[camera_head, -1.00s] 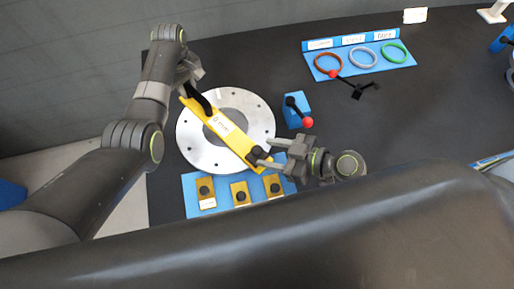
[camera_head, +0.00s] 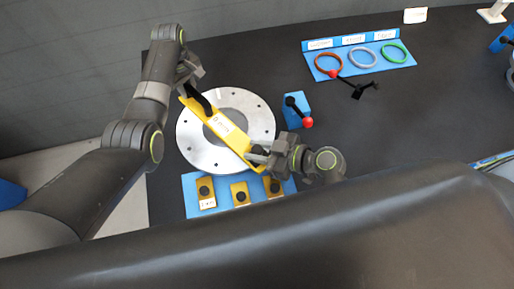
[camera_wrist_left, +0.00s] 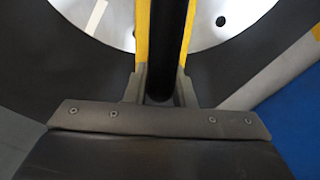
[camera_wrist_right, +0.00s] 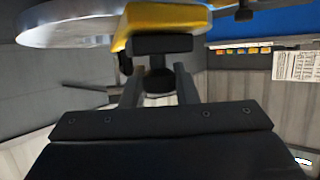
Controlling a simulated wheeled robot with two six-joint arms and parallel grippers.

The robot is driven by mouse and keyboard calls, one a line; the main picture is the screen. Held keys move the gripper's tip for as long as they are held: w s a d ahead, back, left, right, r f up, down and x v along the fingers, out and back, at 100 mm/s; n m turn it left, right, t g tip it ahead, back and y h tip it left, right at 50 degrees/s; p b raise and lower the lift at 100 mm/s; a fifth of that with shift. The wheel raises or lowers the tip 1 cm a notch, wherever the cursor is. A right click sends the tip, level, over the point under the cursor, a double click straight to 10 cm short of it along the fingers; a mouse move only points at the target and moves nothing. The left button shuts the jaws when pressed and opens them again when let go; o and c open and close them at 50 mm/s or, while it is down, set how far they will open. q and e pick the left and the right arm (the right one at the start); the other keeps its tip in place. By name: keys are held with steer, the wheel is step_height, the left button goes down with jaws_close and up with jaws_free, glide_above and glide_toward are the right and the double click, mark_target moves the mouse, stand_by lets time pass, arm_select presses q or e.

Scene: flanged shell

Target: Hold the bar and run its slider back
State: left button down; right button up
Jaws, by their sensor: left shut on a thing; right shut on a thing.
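The yellow bar (camera_head: 228,128) lies slanting across the silver flanged disc (camera_head: 192,140). My left gripper (camera_head: 192,88) is shut on the black handle at the bar's upper left end; the handle (camera_wrist_left: 163,40) runs between its fingers in the left wrist view. The black slider (camera_head: 257,152) is at the bar's lower right end. My right gripper (camera_head: 262,156) is shut on the slider's knob, partly hiding it in the head view. In the right wrist view the dark knob (camera_wrist_right: 158,82) sits between the fingers, under the bar's yellow end (camera_wrist_right: 165,18).
A blue mat (camera_head: 222,205) with several brass blocks lies just below the disc. A blue block with a red-knobbed lever (camera_head: 297,110) stands right of the disc. A blue board (camera_head: 375,60) with coloured rings is farther back. The dark table at right is mostly clear.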

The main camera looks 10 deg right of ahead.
jaws_close()
steer(key=w+a, duration=0.1)
steer(key=w, duration=0.1)
steer(key=w+a, duration=0.2)
steer(key=w, duration=0.1)
steer(key=shift+w+a, duration=0.15)
steer(key=shift+w, duration=0.2)
steer(key=o, duration=0.9)
jaws_free()
steer(key=shift+s, duration=0.1)
steer(key=v, duration=1.2)
